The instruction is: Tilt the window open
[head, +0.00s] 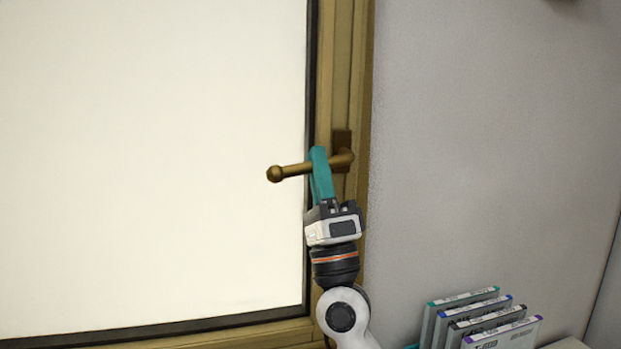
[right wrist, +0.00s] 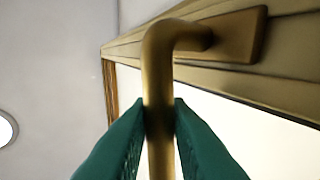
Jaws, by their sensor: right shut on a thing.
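The window (head: 150,170) has a bright white pane in a brown-gold frame (head: 341,80). Its brass handle (head: 290,171) sits on a mounting plate on the right side of the frame and points left, roughly horizontal. My right gripper (head: 319,165) reaches up from below, its teal fingers shut on the handle between the plate and the knobbed end. In the right wrist view the handle (right wrist: 158,85) passes between the two fingertips, with its mounting plate (right wrist: 238,36) behind. No gap between sash and frame can be made out. My left gripper is not in view.
Several thin boxed cases (head: 480,318) stand upright at the lower right, close to the plain grey wall (head: 480,140). The space in front of the pane, left of my right arm, is clear.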

